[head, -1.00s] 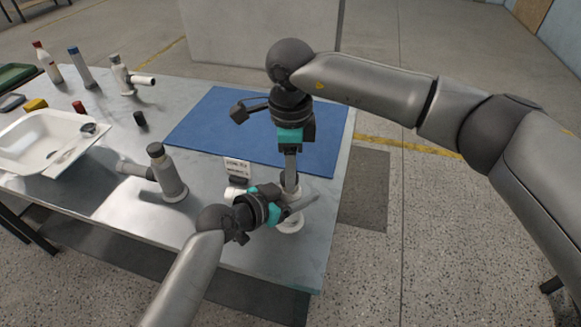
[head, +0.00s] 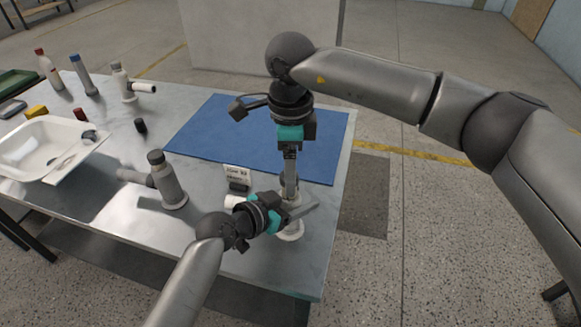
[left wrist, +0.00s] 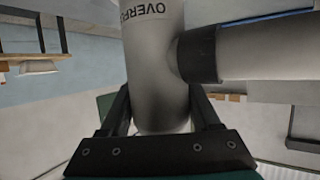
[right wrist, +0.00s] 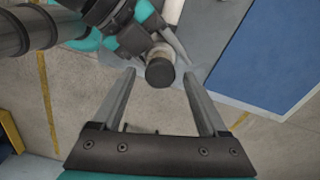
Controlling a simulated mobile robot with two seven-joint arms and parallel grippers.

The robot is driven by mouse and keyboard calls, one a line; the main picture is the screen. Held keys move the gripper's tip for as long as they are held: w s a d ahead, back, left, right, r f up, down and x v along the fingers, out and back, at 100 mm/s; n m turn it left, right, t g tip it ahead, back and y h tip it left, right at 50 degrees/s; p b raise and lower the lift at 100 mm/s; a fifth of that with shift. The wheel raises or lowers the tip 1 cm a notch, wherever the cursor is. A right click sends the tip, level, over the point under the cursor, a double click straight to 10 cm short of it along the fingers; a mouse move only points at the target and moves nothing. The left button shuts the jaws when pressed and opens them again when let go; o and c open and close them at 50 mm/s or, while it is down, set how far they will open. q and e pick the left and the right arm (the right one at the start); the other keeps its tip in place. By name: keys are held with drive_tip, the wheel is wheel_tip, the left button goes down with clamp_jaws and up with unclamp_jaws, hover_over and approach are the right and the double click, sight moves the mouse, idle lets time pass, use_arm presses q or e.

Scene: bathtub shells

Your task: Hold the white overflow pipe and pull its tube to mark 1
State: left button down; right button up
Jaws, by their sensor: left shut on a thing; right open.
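The white overflow pipe stands near the table's right front edge; its white round base (head: 290,234) shows in the head view. My left gripper (head: 298,210) is shut around its body from the left. In the left wrist view the white body (left wrist: 155,65) with an "OVERF…" label, partly cut off, stands between the fingers, and a side branch (left wrist: 265,55) runs right. My right gripper (head: 290,188) points down above the pipe. In the right wrist view its fingers (right wrist: 160,85) are apart, and the pipe's dark round top (right wrist: 160,73) shows between and beyond them.
A second grey-white pipe (head: 172,185) stands to the left. A white basin (head: 28,150), bottles and caps fill the far left. The table's right edge is close to the pipe.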

wheel_tip(320, 180, up, 12)
idle(0.5)
use_arm(q)
drive_tip(key=shift+c, duration=0.2)
unclamp_jaws()
drive_tip(key=shift+a, duration=0.1)
